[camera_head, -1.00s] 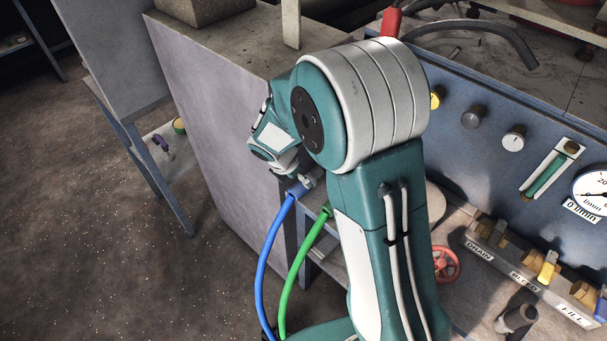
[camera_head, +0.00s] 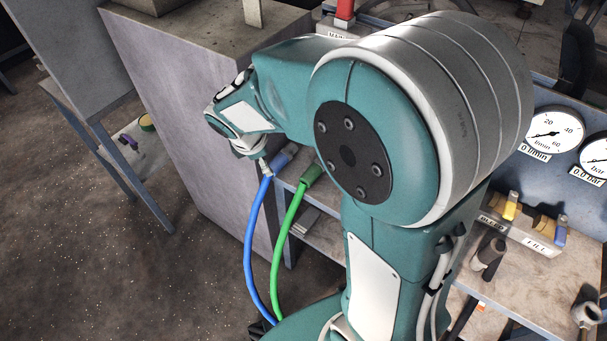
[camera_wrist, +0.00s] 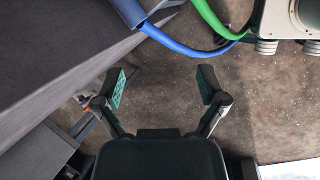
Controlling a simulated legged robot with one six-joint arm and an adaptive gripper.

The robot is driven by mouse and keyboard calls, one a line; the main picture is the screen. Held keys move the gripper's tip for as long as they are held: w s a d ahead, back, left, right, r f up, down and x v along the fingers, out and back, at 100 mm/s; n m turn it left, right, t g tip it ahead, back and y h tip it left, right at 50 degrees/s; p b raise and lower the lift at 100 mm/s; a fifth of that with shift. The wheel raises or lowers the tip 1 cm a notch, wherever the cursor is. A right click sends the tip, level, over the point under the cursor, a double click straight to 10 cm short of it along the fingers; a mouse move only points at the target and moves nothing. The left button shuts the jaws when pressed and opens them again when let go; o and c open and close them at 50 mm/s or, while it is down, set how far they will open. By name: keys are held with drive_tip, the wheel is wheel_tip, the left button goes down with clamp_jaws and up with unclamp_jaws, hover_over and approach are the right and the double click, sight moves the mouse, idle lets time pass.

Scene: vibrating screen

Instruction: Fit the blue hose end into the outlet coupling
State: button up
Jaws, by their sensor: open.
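The blue hose (camera_head: 250,230) hangs in a curve from its thicker blue end (camera_head: 284,158) at the bench edge. The hose (camera_wrist: 190,49) and its thick end (camera_wrist: 130,10) also cross the top of the wrist view. My gripper (camera_wrist: 163,86) is open, with nothing between its fingertips; the hose passes above them in that picture, apart from them. In the head view my wrist is close beside the blue end, and the fingers are mostly hidden. I cannot identify the outlet coupling; my arm covers much of the bench.
A green hose (camera_head: 289,225) hangs close beside the blue one. A grey cabinet (camera_head: 190,110) stands at left. Valves labelled BLEED and FILL (camera_head: 532,240) are at right, below gauges (camera_head: 552,135). Open floor (camera_head: 110,270) lies at lower left.

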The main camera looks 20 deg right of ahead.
drive_tip(key=s+d+r+m+t+y, duration=0.1)
drive_tip(key=s+r+m, duration=0.5)
drive_tip(key=s+m, duration=0.2)
drive_tip(key=s+d+r+m+t+y, duration=0.1)
drive_tip(key=s+r+m+t+y, duration=0.1)
drive_tip(key=s+r+m, duration=0.4)
drive_tip(key=s+m, duration=0.2)
drive_tip(key=s, duration=0.2)
drive_tip(key=shift+s+d+r+m, duration=0.2)
drive_tip(key=shift+d+m, duration=0.2)
idle(1.1)
